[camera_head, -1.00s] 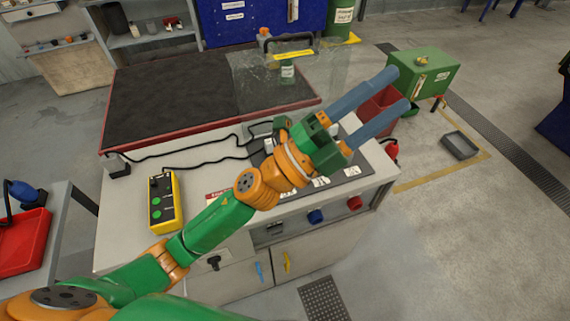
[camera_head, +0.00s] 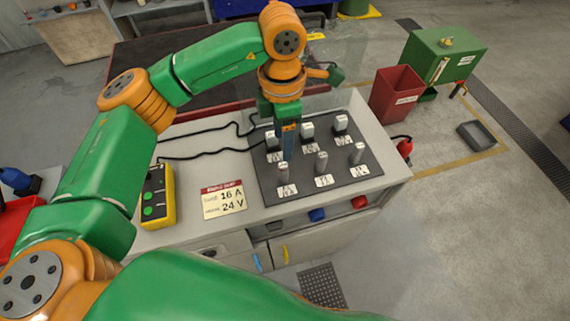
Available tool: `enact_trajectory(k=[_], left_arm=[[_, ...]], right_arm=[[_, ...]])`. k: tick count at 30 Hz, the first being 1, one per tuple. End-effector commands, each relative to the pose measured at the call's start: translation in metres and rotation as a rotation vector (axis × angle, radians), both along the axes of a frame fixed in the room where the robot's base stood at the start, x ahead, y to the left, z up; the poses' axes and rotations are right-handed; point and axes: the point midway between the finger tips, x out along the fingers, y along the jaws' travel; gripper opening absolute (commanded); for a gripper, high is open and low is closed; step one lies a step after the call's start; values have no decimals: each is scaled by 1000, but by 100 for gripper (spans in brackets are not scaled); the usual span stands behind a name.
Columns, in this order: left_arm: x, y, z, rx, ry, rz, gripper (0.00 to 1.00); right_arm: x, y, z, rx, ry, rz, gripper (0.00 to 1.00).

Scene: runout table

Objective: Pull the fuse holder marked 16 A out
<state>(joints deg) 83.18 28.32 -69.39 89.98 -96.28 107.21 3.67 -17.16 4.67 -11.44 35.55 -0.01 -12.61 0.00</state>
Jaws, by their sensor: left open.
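A dark panel (camera_head: 262,185) on the bench carries two rows of fuse holders. The back row has white tops: left (camera_head: 271,141), middle (camera_head: 307,132), right (camera_head: 341,123). The front row is grey: left (camera_head: 283,174), middle (camera_head: 321,163), right (camera_head: 357,153). Each has a small label too small to read, so I cannot tell which is marked 16 A. My left gripper (camera_head: 288,154) is open, its blue fingers pointing down just behind and above the front-left holder and beside the back-left one. Contact cannot be judged. My right gripper is not in view.
A red bin (camera_head: 397,94) and a green box (camera_head: 443,58) stand beyond the bench's right side.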

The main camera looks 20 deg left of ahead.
Motion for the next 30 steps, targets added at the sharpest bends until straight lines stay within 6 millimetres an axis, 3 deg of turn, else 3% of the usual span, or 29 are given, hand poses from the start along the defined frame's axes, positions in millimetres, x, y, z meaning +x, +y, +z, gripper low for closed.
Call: enact_trajectory(k=[14, 25, 30], left_arm=[[0, 1, -7, 2, 0, 0, 60], [-1, 0, -56, 2, 1, 0, 60], [0, 0, -83, 1, 1, 0, 60]], right_arm=[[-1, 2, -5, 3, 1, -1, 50], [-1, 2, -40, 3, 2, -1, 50], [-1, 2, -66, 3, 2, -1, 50]])
